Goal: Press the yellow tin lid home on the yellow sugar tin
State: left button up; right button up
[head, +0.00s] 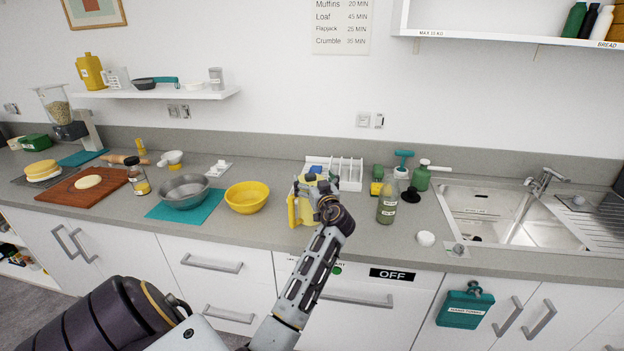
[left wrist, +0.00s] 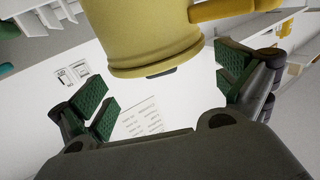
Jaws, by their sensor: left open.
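A yellow object, apparently the sugar tin (head: 296,212), stands on the worktop near its front edge, partly hidden by my left gripper (head: 318,192). In the left wrist view a large yellow cylindrical body with a rim (left wrist: 155,45) fills the top, and a yellow bar-like part extends to its right. My left gripper's dark green finger pads (left wrist: 162,95) are spread apart, with the yellow body beyond them and nothing clamped. I cannot tell the lid apart from the tin or how it sits. My right gripper is not in view.
A yellow bowl (head: 246,198) stands left of the tin, beside a grey bowl (head: 184,190) on a teal mat. A white rack (head: 347,172) is behind.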

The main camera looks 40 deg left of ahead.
pick_arm(q)
jog(key=v, duration=1)
dwell(0.5)
